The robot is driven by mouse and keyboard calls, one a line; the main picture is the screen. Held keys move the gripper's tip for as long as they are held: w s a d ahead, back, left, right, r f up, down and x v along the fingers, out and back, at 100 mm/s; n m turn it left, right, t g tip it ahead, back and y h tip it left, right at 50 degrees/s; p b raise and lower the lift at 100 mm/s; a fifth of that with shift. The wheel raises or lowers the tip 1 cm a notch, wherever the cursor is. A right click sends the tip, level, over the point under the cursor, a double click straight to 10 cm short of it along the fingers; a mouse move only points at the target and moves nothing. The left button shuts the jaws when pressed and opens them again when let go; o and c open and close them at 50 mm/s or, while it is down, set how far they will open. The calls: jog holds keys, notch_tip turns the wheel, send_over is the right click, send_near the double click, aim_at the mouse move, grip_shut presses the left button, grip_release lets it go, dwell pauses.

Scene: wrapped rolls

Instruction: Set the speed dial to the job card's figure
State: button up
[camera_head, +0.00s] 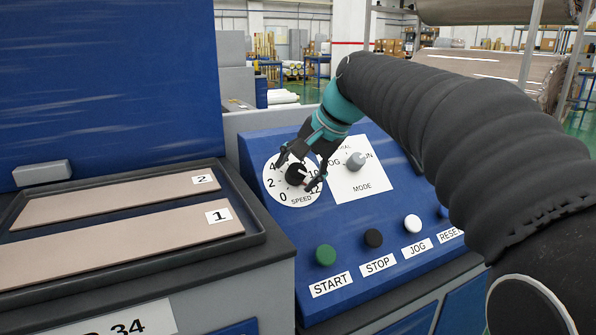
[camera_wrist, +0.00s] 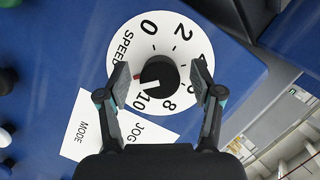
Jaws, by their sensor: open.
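The speed dial is a black knob (camera_wrist: 158,73) on a round white scale (camera_wrist: 128,35) marked from 0 up to 12. My gripper (camera_wrist: 161,80) is open, one finger on each side of the knob, with visible gaps. In the head view my gripper (camera_head: 299,170) is over the dial and partly covers the knob and scale. I cannot make out a job card in either view.
Right of the dial on the sloped blue panel is the MODE switch (camera_head: 356,160). Below are the green START button (camera_head: 326,255), black STOP button (camera_head: 373,238) and white JOG button (camera_head: 412,223). A tray (camera_head: 262,228) with strips labelled 1 and 2 lies left.

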jog(key=v, duration=1.1)
jog(key=shift+r, duration=0.25)
jog(key=shift+s+d, duration=0.15)
jog(key=s+d+f+n+h, duration=0.2)
jog(key=s+d+f+n, duration=0.1)
jog(key=s+f, duration=0.8)
jog(key=s+d+f+n+t+h, duration=0.1)
jog(key=s+d+f+n+h, duration=0.1)
jog(key=s+f, duration=0.9)
notch_tip(320, 180, down, 6)
jog(key=shift+s+d+f+n+h, duration=0.15)
jog(key=shift+s+d+n+h, duration=0.3)
jog(key=shift+d, duration=0.45)
